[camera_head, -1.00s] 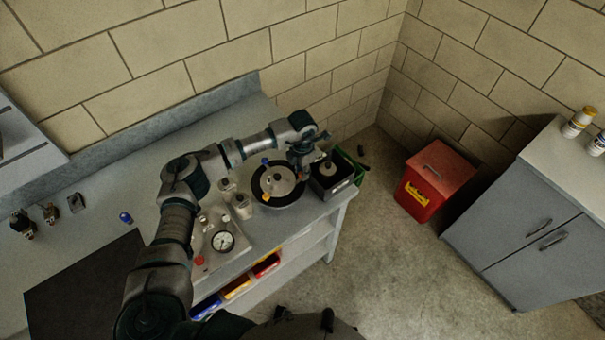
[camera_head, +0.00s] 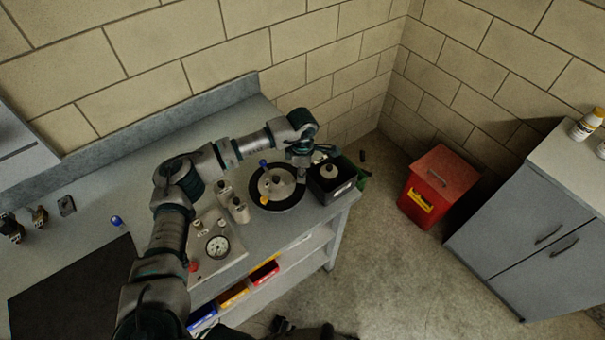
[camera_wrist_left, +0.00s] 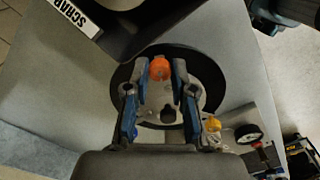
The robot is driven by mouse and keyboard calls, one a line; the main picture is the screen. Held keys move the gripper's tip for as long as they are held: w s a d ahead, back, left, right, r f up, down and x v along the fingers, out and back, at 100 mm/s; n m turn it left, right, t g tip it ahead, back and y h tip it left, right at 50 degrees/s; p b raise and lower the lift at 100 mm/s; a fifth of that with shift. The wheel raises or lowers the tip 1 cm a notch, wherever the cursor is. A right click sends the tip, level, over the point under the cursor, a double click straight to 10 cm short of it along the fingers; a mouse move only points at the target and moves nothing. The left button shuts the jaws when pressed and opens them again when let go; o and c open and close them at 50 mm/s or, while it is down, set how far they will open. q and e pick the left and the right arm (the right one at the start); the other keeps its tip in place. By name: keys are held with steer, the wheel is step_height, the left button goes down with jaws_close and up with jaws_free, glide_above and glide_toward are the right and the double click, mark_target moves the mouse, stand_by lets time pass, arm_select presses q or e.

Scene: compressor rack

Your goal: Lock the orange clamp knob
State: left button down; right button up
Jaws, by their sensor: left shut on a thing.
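The orange clamp knob (camera_wrist_left: 160,68) sits at the edge of a round metal plate (camera_wrist_left: 205,85) with a black ring around it. My left gripper (camera_wrist_left: 160,72) is shut on the knob, with one blue-grey finger on each side. In the head view the left gripper (camera_head: 301,166) is at the right side of the round plate (camera_head: 277,187), and it hides the orange knob there. A blue knob (camera_head: 263,163) and a yellow knob (camera_head: 264,201) stand at the plate's other edges. My right gripper cannot be made out.
A black scrap box (camera_head: 331,187) stands close to the right of the left gripper. Grey cylinders (camera_head: 238,210) and a gauge (camera_head: 217,247) are left of the plate. The bench (camera_head: 130,175) ends just right of the box. A red bin (camera_head: 436,187) stands on the floor.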

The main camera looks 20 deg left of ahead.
stand_by(0.3)
arm_select(q)
steer(key=c, duration=1)
jaws_free()
steer(key=shift+w, duration=0.1)
steer(key=shift+o, duration=0.2)
steer(key=shift+a, duration=0.1)
step_height(320, 180, up, 12)
steer(key=shift+w+f, duration=0.1)
